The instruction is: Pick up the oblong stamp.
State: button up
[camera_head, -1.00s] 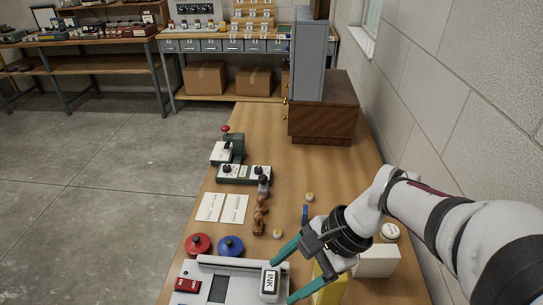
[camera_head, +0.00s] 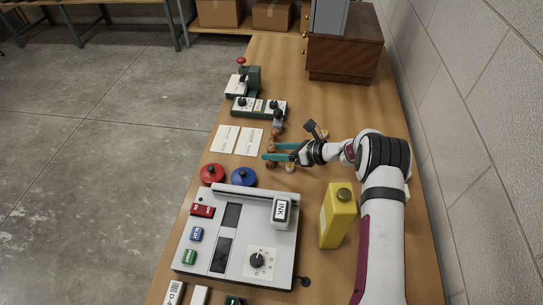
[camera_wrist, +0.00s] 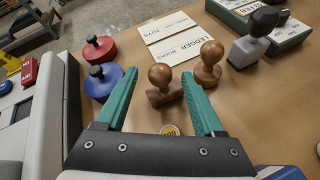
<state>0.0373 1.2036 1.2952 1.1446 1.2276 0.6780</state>
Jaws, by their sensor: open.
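My gripper (camera_head: 272,152) is open, its two teal fingers pointing left over the table. In the wrist view, a wooden stamp (camera_wrist: 161,78) with a round knob handle and a longish base stands between the fingers (camera_wrist: 158,74), which do not grip it. Its base looks elongated, like an oblong stamp, but is partly hidden. In the head view the wooden stamps are small and partly covered by the fingers.
A grey stamp with a dark handle (camera_wrist: 250,45) stands beyond. Two ledger cards (camera_head: 239,140) and red (camera_head: 212,173) and blue (camera_head: 243,177) round pads lie left. A grey machine (camera_head: 190,260) and yellow bottle (camera_head: 337,217) stand nearer. A small round-topped item (camera_wrist: 170,130) lies below the fingers.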

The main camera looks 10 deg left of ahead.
jog(key=shift+x, duration=1)
grip_shut()
jog(key=shift+r, duration=0.1)
